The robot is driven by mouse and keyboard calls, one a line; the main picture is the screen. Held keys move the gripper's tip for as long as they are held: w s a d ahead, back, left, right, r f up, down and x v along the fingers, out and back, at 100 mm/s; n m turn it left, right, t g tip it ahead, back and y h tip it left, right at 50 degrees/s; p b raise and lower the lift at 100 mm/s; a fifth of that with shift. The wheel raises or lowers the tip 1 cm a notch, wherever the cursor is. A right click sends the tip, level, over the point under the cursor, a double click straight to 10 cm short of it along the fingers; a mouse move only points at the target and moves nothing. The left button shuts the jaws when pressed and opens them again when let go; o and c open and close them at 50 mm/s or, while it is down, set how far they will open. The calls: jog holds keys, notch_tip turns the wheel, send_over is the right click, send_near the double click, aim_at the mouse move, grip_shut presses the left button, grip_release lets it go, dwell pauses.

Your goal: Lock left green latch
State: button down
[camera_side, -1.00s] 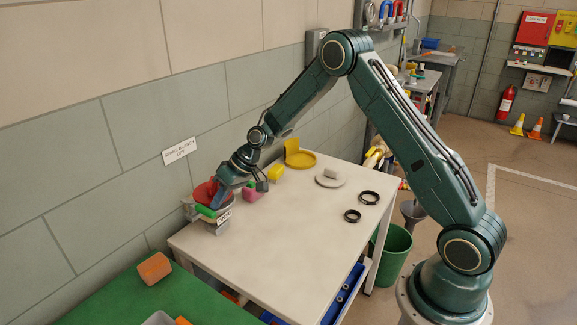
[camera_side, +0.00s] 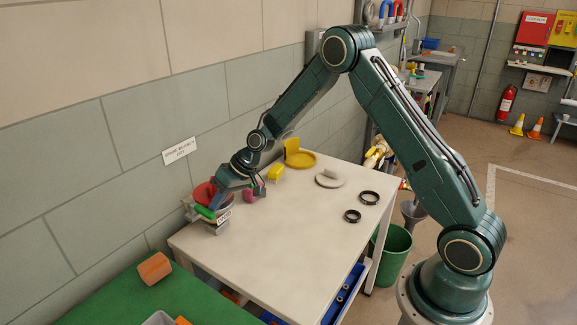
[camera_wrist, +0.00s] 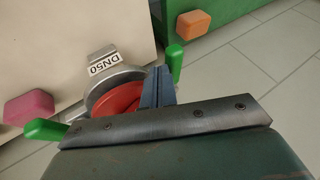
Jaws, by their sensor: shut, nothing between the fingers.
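A valve fitting with a red disc (camera_side: 205,192) in a grey metal ring (camera_wrist: 98,88) stands at the table's far left corner. A DN50 tag (camera_wrist: 103,65) is on it. One green latch handle (camera_side: 205,212) shows at its front in the side view. In the wrist view, this green handle (camera_wrist: 174,62) sticks up just right of my fingertips. A second green handle (camera_wrist: 45,129) lies at the fitting's left there. My gripper (camera_wrist: 158,88) is shut and empty, its blue fingers over the red disc's edge, close beside the first handle. I cannot tell whether they touch.
A pink block (camera_side: 249,195) stands close to the wrist, with a yellow block (camera_side: 276,173) behind it. A yellow fitting (camera_side: 299,158), a pale disc (camera_side: 331,180) and black rings (camera_side: 369,198) lie farther right. An orange block (camera_side: 154,268) rests on the green bench (camera_side: 110,300). The table's front is clear.

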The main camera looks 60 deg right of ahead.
jog(key=a+m+h, duration=0.1)
jog(key=a+m+t+h, duration=0.1)
jog(key=m, duration=0.1)
jog(key=shift+s+a+m, duration=0.3)
jog(key=shift+a, duration=0.1)
jog(key=w+a+m+h, duration=0.5)
jog(key=a+m+h, duration=0.2)
jog(key=m, duration=0.5)
jog(key=shift+a+h, duration=0.3)
dwell(0.5)
jog(key=shift+s+a, duration=0.1)
jog(key=s+f+v, duration=0.1)
jog(key=s+v, duration=0.1)
jog(key=v, duration=1)
jog(key=shift+s+d+f, duration=0.2)
jog(key=shift+s+d, duration=0.05)
